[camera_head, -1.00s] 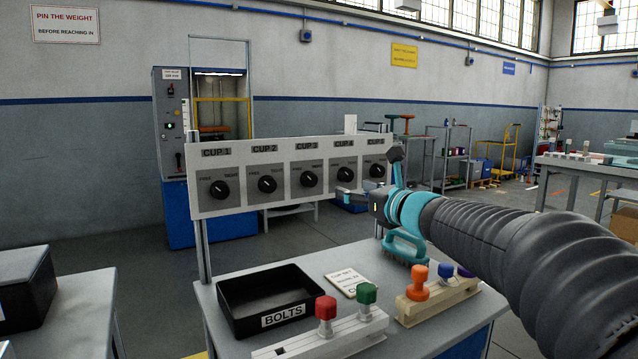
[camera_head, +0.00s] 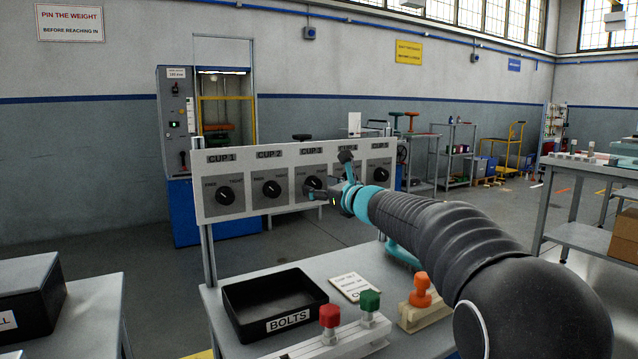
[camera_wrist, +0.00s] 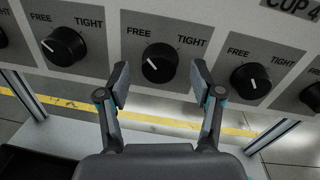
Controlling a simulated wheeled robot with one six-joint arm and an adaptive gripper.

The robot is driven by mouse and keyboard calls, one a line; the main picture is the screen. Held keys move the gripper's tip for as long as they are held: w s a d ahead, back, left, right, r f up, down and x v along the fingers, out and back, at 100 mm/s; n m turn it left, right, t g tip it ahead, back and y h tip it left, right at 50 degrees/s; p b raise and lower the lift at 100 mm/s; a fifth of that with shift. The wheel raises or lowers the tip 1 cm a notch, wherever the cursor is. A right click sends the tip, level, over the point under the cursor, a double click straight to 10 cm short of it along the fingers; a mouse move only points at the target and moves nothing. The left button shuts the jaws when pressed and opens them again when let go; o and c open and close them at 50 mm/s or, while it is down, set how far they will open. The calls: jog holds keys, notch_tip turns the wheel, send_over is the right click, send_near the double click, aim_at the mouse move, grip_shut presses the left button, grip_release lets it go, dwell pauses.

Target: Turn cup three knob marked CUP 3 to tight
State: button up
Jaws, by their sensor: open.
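The CUP 3 knob (camera_head: 313,183) is a round black dial on a grey plate of the upright white panel (camera_head: 203,207). In the wrist view the CUP 3 knob (camera_wrist: 160,62) lies between my fingertips, a little beyond them. Its white mark points up and left, towards FREE; TIGHT is printed at its upper right. My gripper (camera_head: 322,192) is in front of the panel by this knob. It is open in the wrist view (camera_wrist: 161,85), one finger each side, with no clear contact. My arm hides the CUP 4 knob in the head view; the CUP 4 knob (camera_wrist: 250,80) shows in the wrist view.
The CUP 2 knob (camera_head: 272,188) and CUP 1 knob (camera_head: 226,195) are to the left, the CUP 5 knob (camera_head: 381,175) to the right.

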jog(key=shift+w+a, duration=0.35)
jog(key=shift+w, duration=0.1)
jog(key=c, duration=1.1)
jog(key=shift+c, duration=0.2)
